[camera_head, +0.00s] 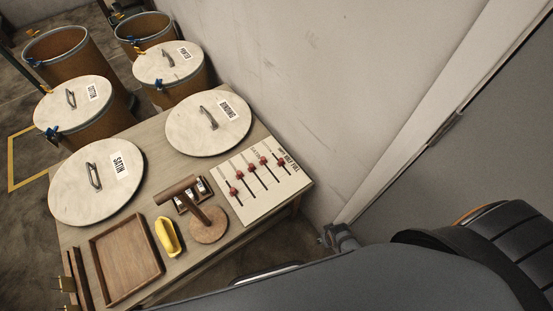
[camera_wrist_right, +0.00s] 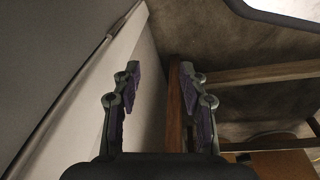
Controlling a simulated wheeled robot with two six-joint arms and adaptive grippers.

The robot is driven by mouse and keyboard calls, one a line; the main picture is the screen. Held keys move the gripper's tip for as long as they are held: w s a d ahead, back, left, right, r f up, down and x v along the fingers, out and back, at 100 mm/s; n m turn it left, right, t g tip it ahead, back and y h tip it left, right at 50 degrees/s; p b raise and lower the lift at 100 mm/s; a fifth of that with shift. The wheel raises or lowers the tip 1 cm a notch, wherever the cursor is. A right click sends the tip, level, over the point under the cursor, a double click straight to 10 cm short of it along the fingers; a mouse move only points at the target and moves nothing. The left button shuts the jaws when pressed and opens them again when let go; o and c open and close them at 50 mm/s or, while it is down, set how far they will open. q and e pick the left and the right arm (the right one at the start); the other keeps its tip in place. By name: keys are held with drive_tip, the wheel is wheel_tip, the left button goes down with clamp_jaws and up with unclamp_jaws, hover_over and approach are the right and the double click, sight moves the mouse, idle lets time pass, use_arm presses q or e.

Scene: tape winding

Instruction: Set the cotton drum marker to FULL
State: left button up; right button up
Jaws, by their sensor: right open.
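In the head view, a white board (camera_head: 262,194) lies at the right end of the table. It has several dark slots with red slider markers (camera_head: 253,168), set at differing places along them. Its small labels are too fine to tell which marker is cotton's. A lidded brown drum, whose lid label seems to read COTTON (camera_head: 72,103), stands at the left behind the table. My right gripper (camera_head: 340,237) is near the wall, off the board's right corner and apart from it. The right wrist view shows its fingers (camera_wrist_right: 157,80) spread and empty. My left gripper is not in view.
A wall (camera_head: 310,100) rises close behind the board. Several drums stand at the back.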

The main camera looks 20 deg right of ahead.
drive_tip(key=w+a+r+b, duration=0.1)
drive_tip(key=w+r+b, duration=0.2)
drive_tip(key=w+r, duration=0.25)
use_arm(q)
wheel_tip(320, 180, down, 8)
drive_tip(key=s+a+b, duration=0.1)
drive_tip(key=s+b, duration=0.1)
drive_tip(key=b, duration=0.1)
use_arm(e)
drive_tip(key=n, duration=0.5)
approach(281, 160)
drive_tip(key=s+d+f, duration=0.4)
drive_tip(key=s+f, duration=0.1)
drive_tip(key=shift+s+d+f, duration=0.1)
drive_tip(key=shift+s+d, duration=0.05)
drive_tip(key=shift+d, duration=0.1)
drive_tip(key=w+a+r+n+g, duration=0.2)
drive_tip(key=w+a+r+n, duration=0.2)
drive_tip(key=w+r, duration=0.3)
drive_tip(key=shift+y, duration=0.3)
wheel_tip(281, 160, down, 10)
drive_tip(key=shift+d+r+b, duration=0.2)
drive_tip(key=shift+b, duration=1)
drive_tip(key=shift+f, duration=0.45)
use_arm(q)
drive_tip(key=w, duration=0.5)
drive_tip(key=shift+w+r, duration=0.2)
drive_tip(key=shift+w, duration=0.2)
